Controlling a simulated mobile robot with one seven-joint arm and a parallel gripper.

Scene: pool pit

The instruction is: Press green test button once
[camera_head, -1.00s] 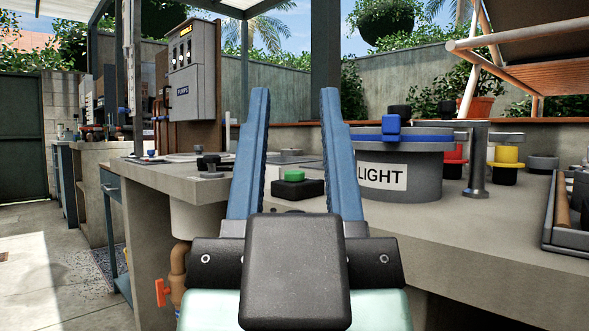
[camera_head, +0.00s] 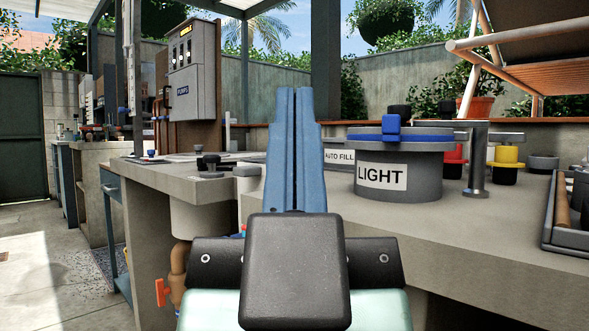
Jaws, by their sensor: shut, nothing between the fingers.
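My gripper (camera_head: 295,92) is in the middle of the head view, its two blue fingers upright in the picture and shut together with nothing between them. The green button on its black box is hidden behind the fingers now. In the earlier frame it shows between the open fingers, on the grey counter (camera_head: 420,225). I cannot tell how far the fingertips are from the button.
A grey canister labelled LIGHT (camera_head: 398,172) with a blue lid stands right of the fingers, beside a metal post (camera_head: 477,160). An AUTO FILL label (camera_head: 339,157) shows behind. A grey PUMPS box (camera_head: 193,75) hangs at back left. A tray (camera_head: 570,232) sits at the right edge.

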